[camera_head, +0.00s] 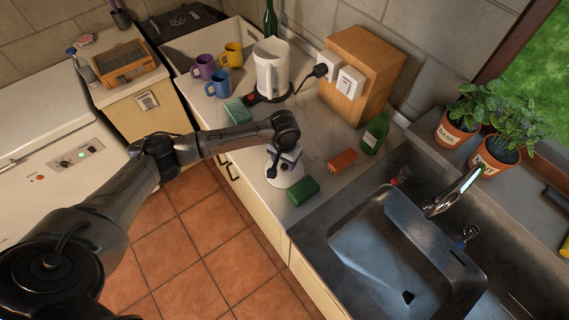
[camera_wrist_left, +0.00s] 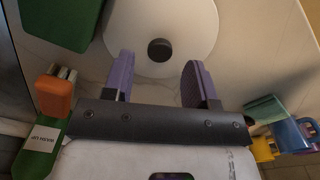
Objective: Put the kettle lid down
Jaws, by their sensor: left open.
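The kettle lid is a white round disc with a black knob. In the left wrist view the lid (camera_wrist_left: 190,22) lies flat, knob up, and it appears to rest on the pale counter. In the head view the lid (camera_head: 287,181) is partly hidden under my left gripper (camera_head: 283,163). In the left wrist view the purple fingers of my left gripper (camera_wrist_left: 160,82) are spread apart with nothing between them, and the knob lies just beyond the fingertips. The white kettle (camera_head: 270,70) stands further back on its dark base, near the wall. My right gripper does not show.
A green block (camera_head: 303,190) lies close beside the lid. An orange block (camera_head: 342,160) and a green bottle (camera_head: 375,133) stand to the right, before the sink (camera_head: 372,250). A teal sponge (camera_head: 237,110) and several mugs (camera_head: 218,84) are behind. A wooden box (camera_head: 360,75) has sockets.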

